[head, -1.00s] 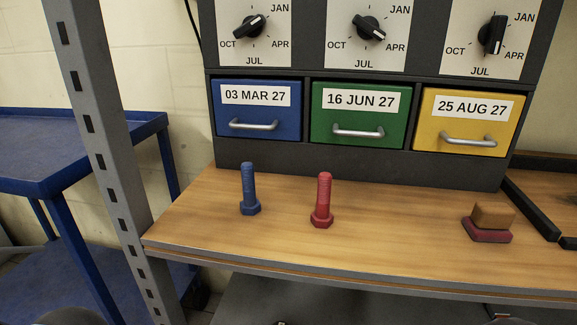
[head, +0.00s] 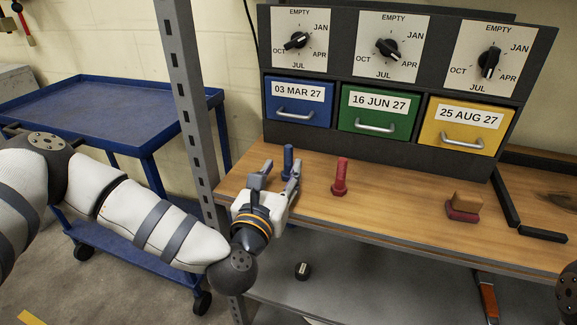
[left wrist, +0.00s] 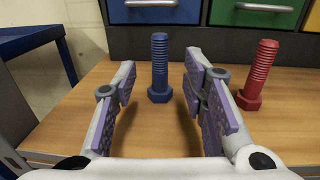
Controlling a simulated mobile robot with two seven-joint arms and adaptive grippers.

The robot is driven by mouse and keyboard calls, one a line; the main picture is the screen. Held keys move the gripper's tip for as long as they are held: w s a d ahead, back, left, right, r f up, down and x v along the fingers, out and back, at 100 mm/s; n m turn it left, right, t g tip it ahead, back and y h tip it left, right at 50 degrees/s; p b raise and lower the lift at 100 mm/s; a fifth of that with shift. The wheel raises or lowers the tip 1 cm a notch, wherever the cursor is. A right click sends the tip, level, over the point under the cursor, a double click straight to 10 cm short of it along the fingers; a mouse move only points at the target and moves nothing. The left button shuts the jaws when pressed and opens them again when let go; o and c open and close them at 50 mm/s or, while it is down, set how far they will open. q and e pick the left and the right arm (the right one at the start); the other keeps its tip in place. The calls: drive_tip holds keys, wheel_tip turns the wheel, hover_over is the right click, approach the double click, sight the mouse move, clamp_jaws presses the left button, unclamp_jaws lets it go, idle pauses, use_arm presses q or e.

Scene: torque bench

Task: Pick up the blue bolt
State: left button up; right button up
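The blue bolt (head: 288,162) stands upright, head down, on the wooden bench top, partly hidden by my gripper in the head view. In the left wrist view the blue bolt (left wrist: 159,68) stands beyond the fingertips, in line with the gap between them. My left gripper (head: 278,172) is open and empty; in the left wrist view its purple-padded fingers (left wrist: 160,80) are spread apart, with the right finger near the red bolt. My right gripper is out of view.
A red bolt (head: 340,178) stands upright to the right of the blue bolt. A brown and red block (head: 464,206) lies farther right. Behind are blue (head: 297,101), green (head: 378,109) and yellow (head: 461,126) drawers. A grey upright post (head: 187,95) stands at the bench's left.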

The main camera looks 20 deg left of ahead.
sight(287, 157)
use_arm(q)
drive_tip(key=w, duration=0.6)
drive_tip(key=shift+a+r, duration=0.1)
drive_tip(key=shift+r, duration=0.2)
clamp_jaws()
